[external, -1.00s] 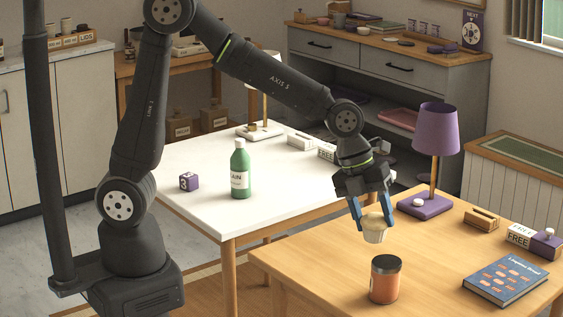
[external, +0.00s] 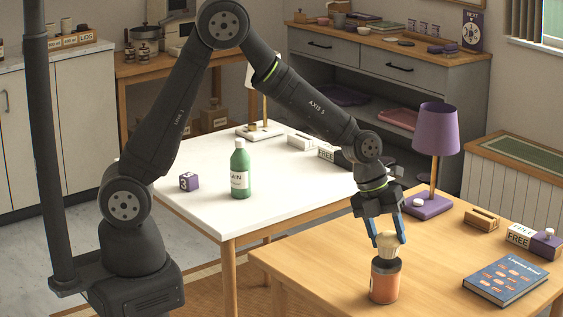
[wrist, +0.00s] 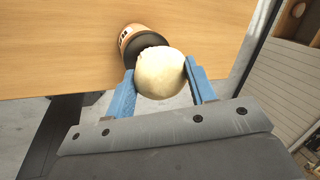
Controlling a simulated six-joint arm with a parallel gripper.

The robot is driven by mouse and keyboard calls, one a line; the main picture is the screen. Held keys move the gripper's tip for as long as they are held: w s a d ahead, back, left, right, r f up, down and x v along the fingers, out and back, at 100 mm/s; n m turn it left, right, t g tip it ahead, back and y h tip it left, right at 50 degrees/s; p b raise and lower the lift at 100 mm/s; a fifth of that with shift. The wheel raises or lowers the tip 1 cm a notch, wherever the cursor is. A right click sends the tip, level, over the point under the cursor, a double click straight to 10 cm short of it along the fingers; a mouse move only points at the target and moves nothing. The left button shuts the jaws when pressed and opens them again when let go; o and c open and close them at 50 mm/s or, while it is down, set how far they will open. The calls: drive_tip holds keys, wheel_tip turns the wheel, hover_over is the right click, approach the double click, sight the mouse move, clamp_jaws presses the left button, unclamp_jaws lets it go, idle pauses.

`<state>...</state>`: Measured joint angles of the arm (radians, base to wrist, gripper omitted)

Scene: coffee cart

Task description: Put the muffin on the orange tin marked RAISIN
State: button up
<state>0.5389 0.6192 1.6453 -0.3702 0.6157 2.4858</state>
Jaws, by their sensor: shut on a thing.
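The muffin (external: 387,248), pale-topped with a light wrapper, is held upright between the blue fingers of my gripper (external: 388,241). The orange tin (external: 383,287) with a dark lid stands upright on the wooden table, directly below the muffin in the external view. The muffin's base is at or just above the lid; I cannot tell if they touch. In the wrist view the muffin (wrist: 160,74) sits between the fingers (wrist: 160,88) and hides part of the tin (wrist: 130,36). The marking on the tin is not readable.
A blue book (external: 505,281) lies to the right on the wooden table (external: 320,262). A purple lamp (external: 436,130) stands behind my gripper. A green bottle (external: 240,170) and a purple numbered cube (external: 189,181) stand on the white table. The wood left of the tin is clear.

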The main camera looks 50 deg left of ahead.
drive_tip(key=shift+f, duration=0.7)
drive_tip(key=shift+f, duration=0.1)
drive_tip(key=o, duration=1)
drive_tip(key=shift+c, duration=0.2)
drive_tip(key=v, duration=1.2)
